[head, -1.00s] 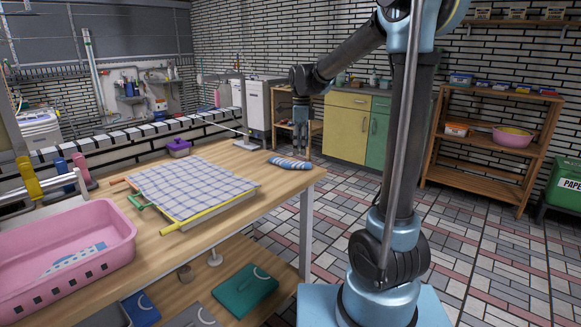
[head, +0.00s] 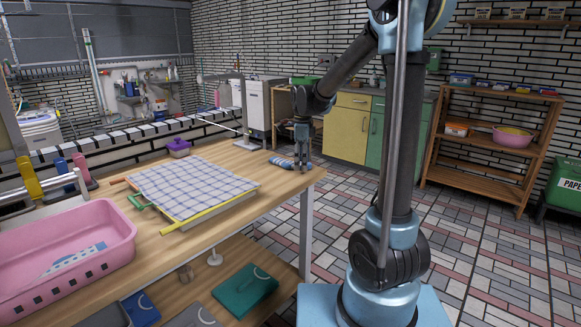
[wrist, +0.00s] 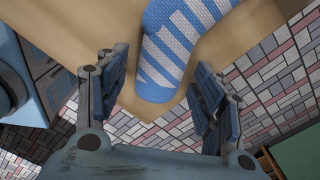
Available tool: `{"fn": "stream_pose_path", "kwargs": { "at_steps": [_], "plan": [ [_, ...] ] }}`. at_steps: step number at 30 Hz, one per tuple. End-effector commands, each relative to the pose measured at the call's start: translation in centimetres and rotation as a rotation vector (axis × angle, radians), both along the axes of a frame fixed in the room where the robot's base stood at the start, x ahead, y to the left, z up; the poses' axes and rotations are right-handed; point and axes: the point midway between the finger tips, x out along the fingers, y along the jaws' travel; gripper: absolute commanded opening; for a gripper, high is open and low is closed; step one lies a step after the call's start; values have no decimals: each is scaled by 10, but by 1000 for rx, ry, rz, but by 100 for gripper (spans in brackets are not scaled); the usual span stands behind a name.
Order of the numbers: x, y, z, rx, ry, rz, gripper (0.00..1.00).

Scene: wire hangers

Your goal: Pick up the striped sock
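The blue and white striped sock (head: 281,162) lies on the wooden table (head: 215,160) near its far right corner. In the wrist view the sock (wrist: 180,45) reaches down from the top edge, its rounded end between my two fingers. My gripper (head: 302,165) is at the table's right corner, low beside the sock, and covers part of it in the head view. In the wrist view my gripper (wrist: 162,95) is open, with a gap between each finger and the sock. I cannot tell the exact height of the fingertips above the table.
A checked cloth (head: 190,185) lies over a frame with coloured handles mid-table. A pink basin (head: 60,250) holding a blue and white item stands at the front left. A purple container (head: 178,148) stands at the table's back edge. Bare tabletop surrounds the sock.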

Motion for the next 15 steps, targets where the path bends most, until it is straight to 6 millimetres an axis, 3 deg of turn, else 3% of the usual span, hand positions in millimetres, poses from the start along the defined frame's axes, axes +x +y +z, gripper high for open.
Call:
{"fn": "stream_pose_path", "kwargs": {
  "at_steps": [1,4,15],
  "plan": [
    [0,0,0,0,0,0,45],
    [0,0,0,0,0,0,26],
    [0,0,1,0,0,0,25]
  ]
}}
